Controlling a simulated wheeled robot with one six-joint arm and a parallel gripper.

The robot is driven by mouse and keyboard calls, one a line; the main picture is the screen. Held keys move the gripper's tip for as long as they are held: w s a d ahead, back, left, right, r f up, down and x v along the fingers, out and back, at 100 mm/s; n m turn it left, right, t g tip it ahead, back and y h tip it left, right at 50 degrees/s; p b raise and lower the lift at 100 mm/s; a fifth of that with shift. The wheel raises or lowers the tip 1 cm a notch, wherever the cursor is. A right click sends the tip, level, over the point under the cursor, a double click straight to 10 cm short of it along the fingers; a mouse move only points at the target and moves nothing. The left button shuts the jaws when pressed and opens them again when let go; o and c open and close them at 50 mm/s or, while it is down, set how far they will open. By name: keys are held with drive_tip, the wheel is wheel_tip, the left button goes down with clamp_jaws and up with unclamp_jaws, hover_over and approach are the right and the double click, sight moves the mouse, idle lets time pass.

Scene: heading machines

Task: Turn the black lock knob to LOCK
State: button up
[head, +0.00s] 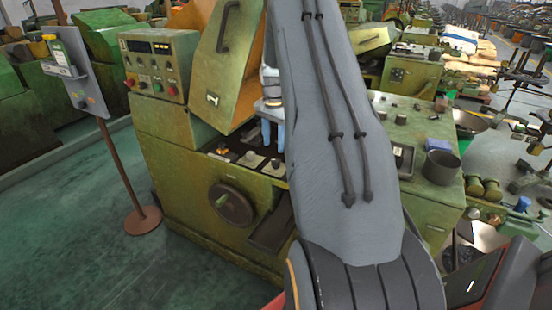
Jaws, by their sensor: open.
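Small dark knobs on pale plates sit on the ledge of the green machine (165,120), below its raised cover. One dark knob (250,156) is near the ledge's middle, and another (275,163) is to its right. I cannot tell which is the lock knob, and no LOCK mark or knob setting can be read. My gripper (273,140) points down above the right part of this ledge, partly hidden behind my grey arm. Its bluish fingers are open, and nothing shows between them. I cannot tell whether they touch a knob.
A large black handwheel (232,204) is on the machine's front. The raised green cover (215,85) stands left of my gripper. A control box (155,62) with buttons is at upper left. A sign stand (123,180) stands at left on open green floor. A dark cup (440,166) is at right.

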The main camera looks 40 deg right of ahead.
sight(276, 160)
drive_tip(key=shift+d+f, duration=0.25)
drive_tip(key=shift+d, duration=0.25)
drive_tip(key=shift+d+f, duration=0.1)
drive_tip(key=shift+f, duration=0.15)
drive_tip(key=shift+f+p, duration=1.35)
drive_tip(key=shift+f, duration=2.25)
drive_tip(key=c, duration=1)
